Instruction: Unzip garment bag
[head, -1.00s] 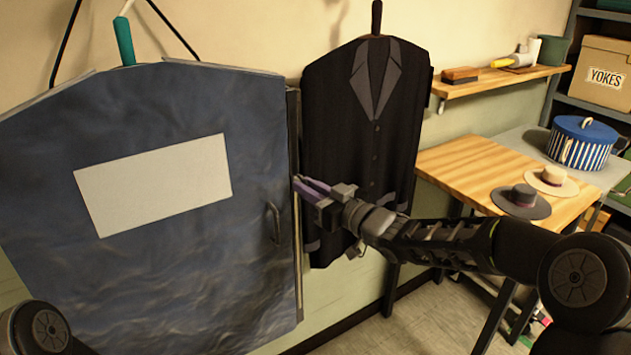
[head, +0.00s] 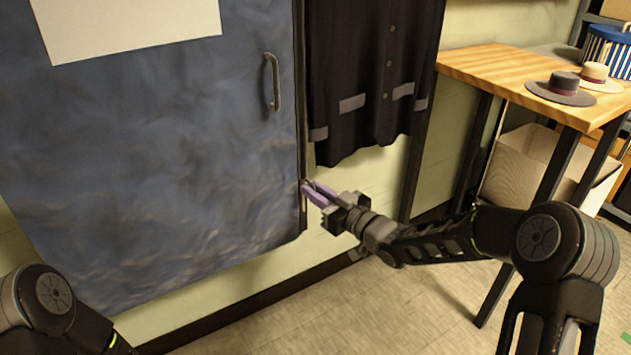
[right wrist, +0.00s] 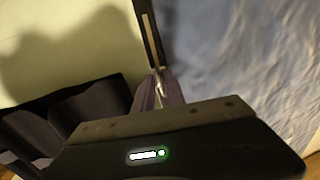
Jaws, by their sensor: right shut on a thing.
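The blue garment bag (head: 150,170) hangs on the left, with a white panel (head: 130,22) and a grey handle (head: 271,82) on its front. Its zip edge (head: 301,110) runs down the right side. My right gripper (head: 309,188) is at the lower part of that edge, its purple fingers shut on the zip pull. The right wrist view shows the small metallic pull (right wrist: 161,87) between the fingers, below the zip strip (right wrist: 150,38), with the bag (right wrist: 240,60) at right. The fingers largely hide the pull in the head view. My left gripper is out of view.
A dark jacket (head: 368,70) hangs just right of the bag, above my right gripper. A wooden table (head: 500,75) with two hats (head: 562,90) stands at the right, a cardboard box (head: 520,165) beneath it. Tiled floor (head: 400,310) lies open below.

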